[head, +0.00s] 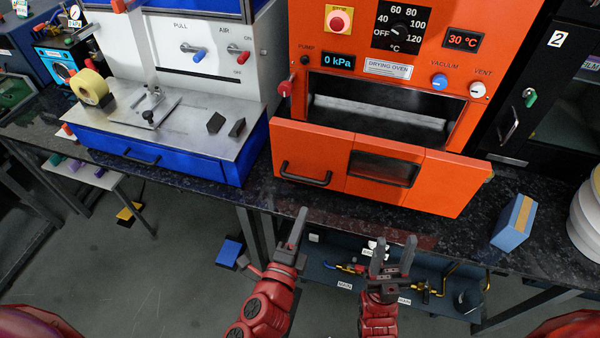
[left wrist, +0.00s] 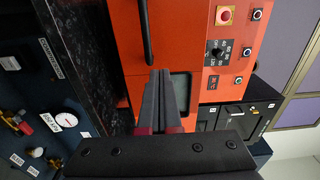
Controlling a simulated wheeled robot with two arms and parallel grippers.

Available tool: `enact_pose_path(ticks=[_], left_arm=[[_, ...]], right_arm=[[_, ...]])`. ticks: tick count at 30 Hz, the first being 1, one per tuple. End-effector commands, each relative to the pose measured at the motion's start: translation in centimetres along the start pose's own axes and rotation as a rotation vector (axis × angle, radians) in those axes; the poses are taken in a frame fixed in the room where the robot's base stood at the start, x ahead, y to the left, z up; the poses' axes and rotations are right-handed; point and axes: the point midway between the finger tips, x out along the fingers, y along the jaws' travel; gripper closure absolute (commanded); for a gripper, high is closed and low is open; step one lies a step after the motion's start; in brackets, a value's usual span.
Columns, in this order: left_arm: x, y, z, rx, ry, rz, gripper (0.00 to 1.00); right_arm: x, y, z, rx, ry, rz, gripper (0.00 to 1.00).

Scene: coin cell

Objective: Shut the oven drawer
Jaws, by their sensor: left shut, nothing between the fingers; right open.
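The orange oven drawer (head: 328,185) stands pulled out from the drying oven (head: 450,20), with a dark gap behind its front panel. Its front has a dark window (head: 384,168) and a black bar handle (head: 306,174) at the left. My left gripper (head: 299,222) is shut and empty, below and in front of the handle. In the left wrist view its fingers (left wrist: 158,74) point at the orange front, close to the handle (left wrist: 147,35); contact cannot be told. My right gripper (head: 392,248) is open and empty, in front of and below the window.
A dark speckled counter (head: 470,232) carries the oven. A blue and tan block (head: 514,222) and a white round stack lie at its right. A blue and white machine (head: 160,150) stands left of the oven. A low shelf with fittings (head: 425,288) is below.

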Motion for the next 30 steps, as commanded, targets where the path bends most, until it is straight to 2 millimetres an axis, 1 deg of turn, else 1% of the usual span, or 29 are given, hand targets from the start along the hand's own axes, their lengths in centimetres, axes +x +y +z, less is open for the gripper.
enact_pose_path(ticks=[4, 7, 11, 15, 21, 25, 30], left_arm=[[0.2, -0.3, 0.5, 0.023, -0.028, 0.004, 1.0], [1.4, -0.5, 0.6, 0.024, -0.031, 0.005, 1.0], [3.7, -0.7, 0.6, 0.022, -0.03, 0.003, 1.0], [6.7, -0.6, 0.7, 0.022, -0.03, 0.005, 1.0], [10.7, -0.6, 0.8, 0.019, -0.029, 0.004, 1.0], [12.4, -0.4, 0.8, 0.02, -0.027, 0.004, 1.0], [13.6, -0.1, 0.8, 0.019, -0.026, 0.006, 1.0]], right_arm=[[0.2, 0.0, 0.0, 0.0, 0.0, 0.0, 0.51], [0.8, 0.1, -0.1, 0.0, 0.0, 0.0, 0.51], [1.9, 0.1, -0.3, 0.0, 0.0, 0.0, 0.51], [3.0, 0.1, -0.5, 0.0, 0.0, 0.0, 0.51], [4.2, 0.2, -0.7, 0.0, 0.0, 0.0, 0.51], [4.7, 0.2, -0.8, 0.0, 0.0, 0.0, 0.51], [4.9, 0.2, -0.8, 0.0, 0.0, 0.0, 0.51]])
